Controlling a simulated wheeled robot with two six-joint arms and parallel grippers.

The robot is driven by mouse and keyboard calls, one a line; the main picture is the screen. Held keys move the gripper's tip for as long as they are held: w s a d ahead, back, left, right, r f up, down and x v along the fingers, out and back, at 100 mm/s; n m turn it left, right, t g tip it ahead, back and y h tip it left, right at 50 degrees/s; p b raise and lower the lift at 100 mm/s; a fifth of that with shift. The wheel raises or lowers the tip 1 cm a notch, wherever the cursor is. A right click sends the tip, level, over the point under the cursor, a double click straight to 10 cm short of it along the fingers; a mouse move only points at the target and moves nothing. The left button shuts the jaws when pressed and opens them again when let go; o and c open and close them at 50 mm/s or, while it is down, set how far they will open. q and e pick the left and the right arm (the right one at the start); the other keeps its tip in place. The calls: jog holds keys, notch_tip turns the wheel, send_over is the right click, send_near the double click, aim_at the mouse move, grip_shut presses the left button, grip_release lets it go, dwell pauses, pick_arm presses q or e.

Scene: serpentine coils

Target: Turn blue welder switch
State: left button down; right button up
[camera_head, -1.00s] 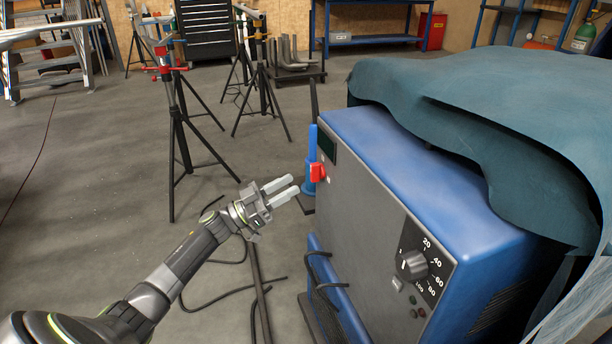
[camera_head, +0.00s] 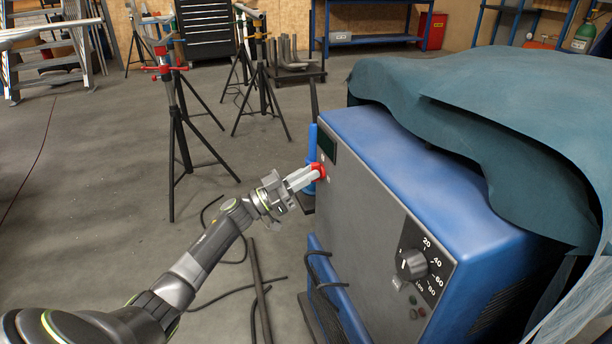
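The blue welder (camera_head: 400,160) stands at the right, with a grey front panel (camera_head: 362,217) facing left. Its red switch (camera_head: 319,169) sits at the upper left of the panel, below a dark display. My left gripper (camera_head: 311,176) is at the red switch, its fingertips touching or just in front of it. The fingers overlap in this view and partly cover the switch, so I cannot tell whether they are closed on it. My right gripper is not in view.
A dial (camera_head: 413,264) with numbers is on the panel's lower right. A teal cloth (camera_head: 480,110) covers part of the welder's top. Black cables (camera_head: 222,284) lie on the floor. Tripod stands (camera_head: 176,120) are at the back left, with open floor around them.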

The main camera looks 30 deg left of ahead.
pick_arm(q)
jog(key=shift+f+m, duration=0.1)
jog(key=shift+m, duration=0.3)
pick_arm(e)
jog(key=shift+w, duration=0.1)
pick_arm(q)
jog(key=shift+w+a+r+m+g+h+b, duration=0.15)
jog(key=shift+m+g+b, duration=1.2)
jog(key=shift+m, duration=2.3)
jog(key=shift+s+d+m+g+h+b, duration=0.2)
jog(key=shift+m+g+b, duration=1.15)
jog(key=shift+m, duration=2.25)
jog(key=shift+w+a+r+m+g+h+b, duration=0.2)
jog(key=shift+m+g+b, duration=1.1)
jog(key=shift+m, duration=2.35)
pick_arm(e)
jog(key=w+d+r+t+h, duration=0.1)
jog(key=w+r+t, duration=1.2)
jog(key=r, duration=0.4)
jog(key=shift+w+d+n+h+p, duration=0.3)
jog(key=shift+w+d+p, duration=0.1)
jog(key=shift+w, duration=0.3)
pick_arm(q)
jog(key=shift+f+g, duration=0.15)
jog(key=shift+g, duration=0.25)
jog(key=c, duration=1.4)
grip_release()
jog(key=shift+c, duration=0.2)
